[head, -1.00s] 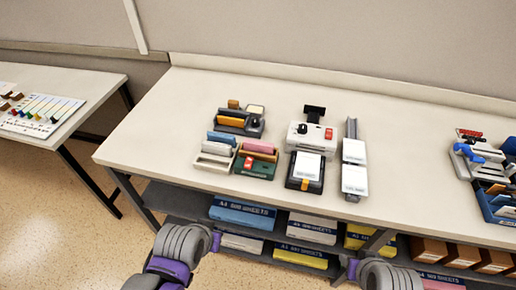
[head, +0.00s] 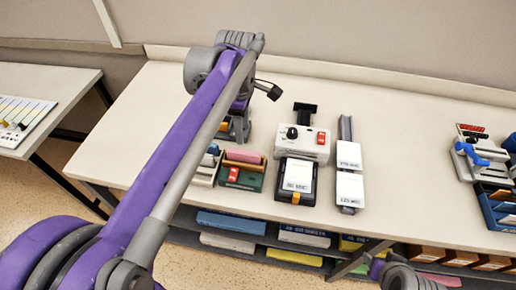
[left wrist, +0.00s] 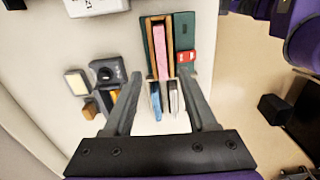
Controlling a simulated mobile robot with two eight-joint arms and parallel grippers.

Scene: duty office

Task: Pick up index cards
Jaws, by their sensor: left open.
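My left gripper (left wrist: 160,74) is open in the left wrist view, its two dark fingers on either side of a pale tray holding upright blue (left wrist: 155,100) and white (left wrist: 173,98) card-like pieces. I cannot tell how far above them the fingers are. Just beyond is a green box (left wrist: 157,24) with a pink piece (left wrist: 162,50) between brown dividers and a red tag. In the head view the green box (head: 240,180) and the pale tray (head: 204,174) show beside my left arm, which hides part of the tray.
A black holder with a white card (head: 298,176), a white device (head: 302,143) and a rail with two white blocks (head: 349,188) stand right of the box. A blue bin (head: 497,207) is farther right. The table's middle right is clear.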

